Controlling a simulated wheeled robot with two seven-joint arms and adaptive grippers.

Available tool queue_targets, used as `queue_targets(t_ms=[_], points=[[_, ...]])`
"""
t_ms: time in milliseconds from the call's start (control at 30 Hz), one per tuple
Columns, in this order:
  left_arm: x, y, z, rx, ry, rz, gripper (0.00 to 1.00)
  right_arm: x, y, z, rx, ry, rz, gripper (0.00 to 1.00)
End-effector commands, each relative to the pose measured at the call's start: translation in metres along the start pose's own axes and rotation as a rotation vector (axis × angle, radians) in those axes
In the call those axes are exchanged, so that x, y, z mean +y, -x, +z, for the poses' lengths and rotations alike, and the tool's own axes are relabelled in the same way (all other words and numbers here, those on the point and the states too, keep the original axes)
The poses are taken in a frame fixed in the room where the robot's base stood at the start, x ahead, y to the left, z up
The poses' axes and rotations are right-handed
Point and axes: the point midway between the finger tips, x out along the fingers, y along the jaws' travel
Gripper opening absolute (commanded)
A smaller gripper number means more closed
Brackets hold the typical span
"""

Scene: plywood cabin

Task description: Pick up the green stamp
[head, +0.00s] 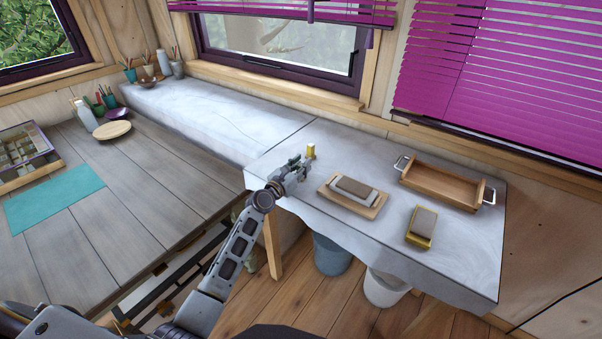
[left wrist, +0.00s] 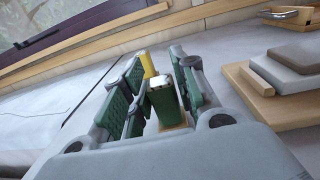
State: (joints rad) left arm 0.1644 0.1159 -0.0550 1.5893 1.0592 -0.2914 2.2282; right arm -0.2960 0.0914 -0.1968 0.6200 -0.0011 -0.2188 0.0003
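The green stamp (left wrist: 165,103) stands upright on the pale worktop in the left wrist view, with a whitish top and a wood-coloured foot. My left gripper (left wrist: 160,88) is open, its green-padded fingers on either side of the stamp. I see a gap on the stamp's left; whether the right finger touches it I cannot tell. In the head view my left gripper (head: 299,166) is low over the worktop's near left part and mostly hides the stamp. My right gripper is not in view.
A yellow upright block (head: 311,150) stands just beyond the gripper. To the right are a wooden board (head: 336,198) with stacked grey and brown blocks, a yellow holder (head: 413,240) with a brown block, and a wooden tray (head: 437,187). The worktop behind left is mostly clear.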

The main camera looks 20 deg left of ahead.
Motion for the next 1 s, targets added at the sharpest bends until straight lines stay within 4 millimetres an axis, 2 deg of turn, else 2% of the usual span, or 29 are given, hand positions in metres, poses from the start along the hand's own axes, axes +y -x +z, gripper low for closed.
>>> queue_targets(t_ms=[33,167,200,467,667,867,1000], points=[[0.000,0.000,0.000,0.000,0.000,0.000,0.17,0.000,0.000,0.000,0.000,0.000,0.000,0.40],[0.000,0.000,0.000,0.000,0.000,0.000,0.01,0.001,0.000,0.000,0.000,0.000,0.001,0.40],[0.000,0.000,0.000,0.000,0.000,0.000,0.00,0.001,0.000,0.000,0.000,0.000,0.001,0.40],[0.000,0.000,0.001,0.000,0.000,0.000,0.00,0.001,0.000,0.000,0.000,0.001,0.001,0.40],[0.000,0.000,0.009,-0.002,0.000,0.000,0.00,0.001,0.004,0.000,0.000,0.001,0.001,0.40],[-0.001,0.000,0.028,-0.002,0.002,0.000,0.00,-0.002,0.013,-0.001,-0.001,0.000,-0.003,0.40],[-0.001,0.000,0.047,-0.004,0.002,0.000,0.00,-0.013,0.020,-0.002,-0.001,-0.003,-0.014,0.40]])
